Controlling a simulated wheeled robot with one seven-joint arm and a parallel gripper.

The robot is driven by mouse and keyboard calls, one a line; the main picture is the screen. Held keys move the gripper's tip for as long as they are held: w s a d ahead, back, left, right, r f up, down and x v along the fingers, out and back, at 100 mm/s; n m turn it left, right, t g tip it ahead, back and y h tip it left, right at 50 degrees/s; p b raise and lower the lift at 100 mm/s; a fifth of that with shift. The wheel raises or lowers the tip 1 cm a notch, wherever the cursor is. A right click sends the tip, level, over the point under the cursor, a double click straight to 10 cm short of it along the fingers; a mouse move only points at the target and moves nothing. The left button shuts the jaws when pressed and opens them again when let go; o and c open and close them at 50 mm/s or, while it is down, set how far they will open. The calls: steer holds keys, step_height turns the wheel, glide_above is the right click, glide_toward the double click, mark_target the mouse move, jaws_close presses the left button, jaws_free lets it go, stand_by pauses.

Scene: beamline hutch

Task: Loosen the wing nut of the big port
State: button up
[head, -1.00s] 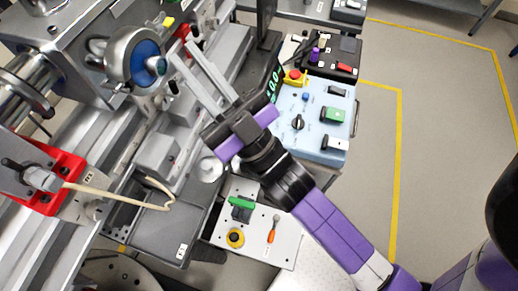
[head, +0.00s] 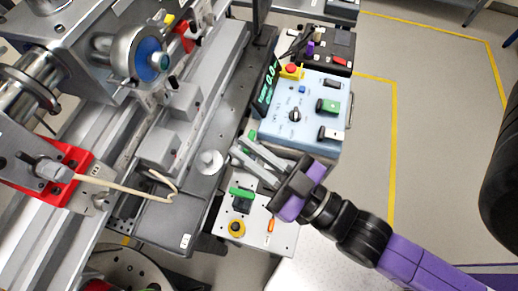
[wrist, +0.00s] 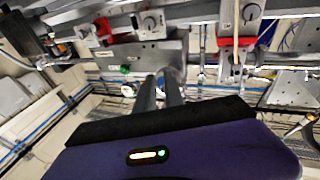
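A round steel port with a blue face (head: 151,60) stands at the upper left in the head view; I take it for the big port. I cannot clearly pick out its wing nut. My gripper (head: 241,148) is right of and below the port, well apart from it. Its two fingers point up and left, with a gap and nothing between them. They are close to a silver round knob (head: 209,162) in the picture; I cannot tell if they touch anything. In the wrist view the gripper (wrist: 164,78) also shows two separate fingers, pointing at the equipment.
A pale blue control box (head: 310,110) with a red button stands right of the rail. A white panel (head: 285,240) with a green handle and yellow knob lies below the gripper. A red bracket (head: 70,165) with a cable is at left. Open floor (head: 440,130) lies right.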

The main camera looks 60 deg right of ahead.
steer(key=shift+s+a+f+g, duration=0.1)
steer(key=shift+s+f+g, duration=0.3)
steer(key=shift+s+f, duration=0.25)
steer(key=shift+s+a+f+g, duration=0.1)
steer(key=shift+s+f+g, duration=0.35)
steer(key=shift+s, duration=0.35)
steer(key=shift+o, duration=0.2)
